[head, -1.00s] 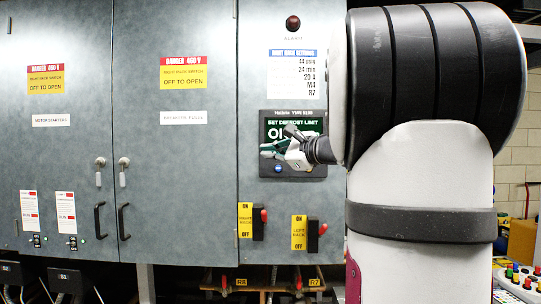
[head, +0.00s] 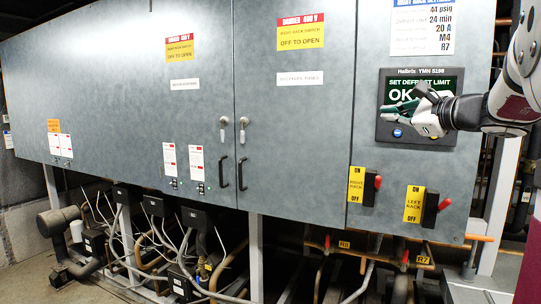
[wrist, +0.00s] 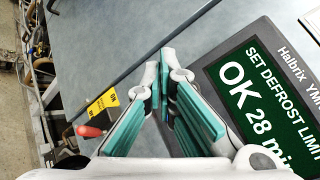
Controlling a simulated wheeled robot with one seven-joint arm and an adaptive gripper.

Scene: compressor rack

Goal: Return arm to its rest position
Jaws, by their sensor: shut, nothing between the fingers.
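My gripper (head: 390,110) is shut and empty, with teal pads on its fingers. In the head view it is in front of the controller display (head: 443,84) on the grey cabinet, and my arm comes in from the right edge. The gripper covers the lower left of the display, whose green screen reads "SET DEFROST LIMIT" and "OK". In the wrist view the fingers (wrist: 165,70) come together at the tips, beside the display (wrist: 260,75), which reads "OK 28 mi". I cannot tell how far the fingers are from the panel.
The right rack switch (head: 369,189) and left rack switch (head: 431,208) with red levers stick out below the display. Two door handles (head: 241,174) are to the left. Pipes and cables (head: 150,245) run beneath the cabinet. A label sheet (head: 424,28) is above the display.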

